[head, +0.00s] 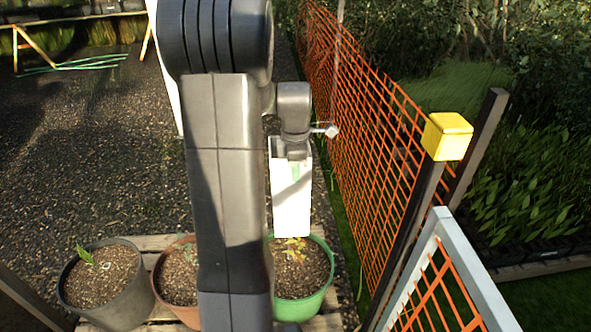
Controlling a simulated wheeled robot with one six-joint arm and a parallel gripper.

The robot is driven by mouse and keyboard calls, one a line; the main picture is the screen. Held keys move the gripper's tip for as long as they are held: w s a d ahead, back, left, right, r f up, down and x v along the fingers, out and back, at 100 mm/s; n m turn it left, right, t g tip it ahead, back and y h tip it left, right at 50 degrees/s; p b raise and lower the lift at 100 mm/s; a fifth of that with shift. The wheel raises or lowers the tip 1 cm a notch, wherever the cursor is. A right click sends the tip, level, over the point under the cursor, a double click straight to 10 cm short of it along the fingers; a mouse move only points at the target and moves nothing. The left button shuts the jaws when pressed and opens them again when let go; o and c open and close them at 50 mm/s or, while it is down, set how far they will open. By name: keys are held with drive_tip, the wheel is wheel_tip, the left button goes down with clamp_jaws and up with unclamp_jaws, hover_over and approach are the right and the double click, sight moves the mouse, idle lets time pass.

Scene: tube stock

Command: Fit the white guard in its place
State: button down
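The white guard (291,205) is a pale upright sleeve with a faint greenish patch near its top. My gripper (292,156) is at its upper end and appears shut on it; the fingertips are small and partly hidden. The guard hangs nearly vertical in line with the green pot (318,299). A yellowish seedling (296,249) in that pot shows just below the guard's lower end. I cannot tell the gap between them. A dark grey pot (127,303) with a green seedling (86,257) stands at the left. A terracotta pot (187,314) between them is partly hidden by my arm.
The pots stand on wooden slats (150,242). An orange mesh fence (372,130) runs along the right, with a yellow-capped post (447,136) and a grey-framed panel (480,276) nearer. Open gravel (80,150) lies at the left. Green rods (85,62) lie far left.

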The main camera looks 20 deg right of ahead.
drive_tip(key=shift+f+b, duration=0.9)
drive_tip(key=shift+f, duration=0.85)
drive_tip(key=b, duration=0.5)
hover_over(295, 231)
wheel_tip(295, 231, down, 7)
idle(0.5)
drive_tip(key=shift+d+f, duration=0.1)
drive_tip(key=shift+f, duration=0.1)
drive_tip(key=shift+f+b, duration=2.1)
drive_tip(key=shift+f, duration=1.65)
drive_tip(key=shift+w+f+b, duration=0.1)
drive_tip(key=shift+f+b, duration=1.95)
drive_tip(key=shift+f, duration=1.05)
drive_tip(key=c, duration=1.6)
unclamp_jaws()
